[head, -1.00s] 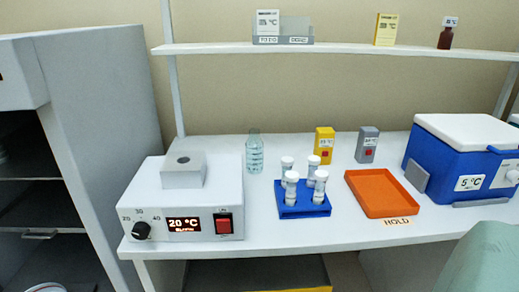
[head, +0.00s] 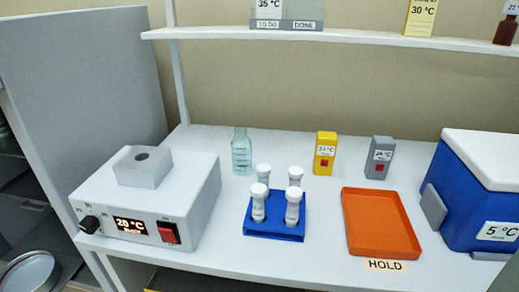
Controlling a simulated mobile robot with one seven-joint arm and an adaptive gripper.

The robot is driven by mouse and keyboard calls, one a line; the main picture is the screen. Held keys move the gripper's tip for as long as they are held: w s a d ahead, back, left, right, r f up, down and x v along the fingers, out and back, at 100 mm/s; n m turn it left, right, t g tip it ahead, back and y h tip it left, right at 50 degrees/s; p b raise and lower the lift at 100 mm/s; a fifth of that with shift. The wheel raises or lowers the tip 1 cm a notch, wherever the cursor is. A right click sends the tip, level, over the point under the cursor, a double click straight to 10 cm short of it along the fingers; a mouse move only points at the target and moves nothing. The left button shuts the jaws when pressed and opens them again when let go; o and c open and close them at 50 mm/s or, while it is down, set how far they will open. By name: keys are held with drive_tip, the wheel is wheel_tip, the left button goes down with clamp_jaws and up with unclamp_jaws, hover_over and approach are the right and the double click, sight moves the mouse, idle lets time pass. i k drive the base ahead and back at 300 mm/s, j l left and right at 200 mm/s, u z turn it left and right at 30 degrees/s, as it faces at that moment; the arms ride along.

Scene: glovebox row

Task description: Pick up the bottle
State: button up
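A clear, bluish bottle (head: 241,155) stands upright on the white bench (head: 330,270), towards the back and just right of the heater box. A small brown bottle (head: 506,30) stands on the shelf at the upper right, partly cut off by the picture edge. I cannot tell which bottle the task means. My gripper is not in view.
A white heater box (head: 185,200) reading 20 °C fills the bench's left end. A blue rack (head: 272,238) holds several white-capped vials. Yellow (head: 325,155) and grey (head: 379,160) devices, an orange tray (head: 380,225) and a blue cooler (head: 470,200) stand rightward. The shelf (head: 350,37) overhangs behind.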

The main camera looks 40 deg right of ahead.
sight(241, 144)
drive_tip(key=k+l, duration=0.1)
drive_tip(key=l, duration=0.5)
drive_tip(key=k+l, duration=0.1)
drive_tip(key=l, duration=0.5)
drive_tip(key=l+u, duration=0.1)
drive_tip(key=l, duration=0.25)
drive_tip(key=k+l+u, duration=0.1)
drive_tip(key=l, duration=0.2)
drive_tip(key=z, duration=0.2)
drive_tip(key=k+l, duration=0.05)
drive_tip(key=l, duration=0.05)
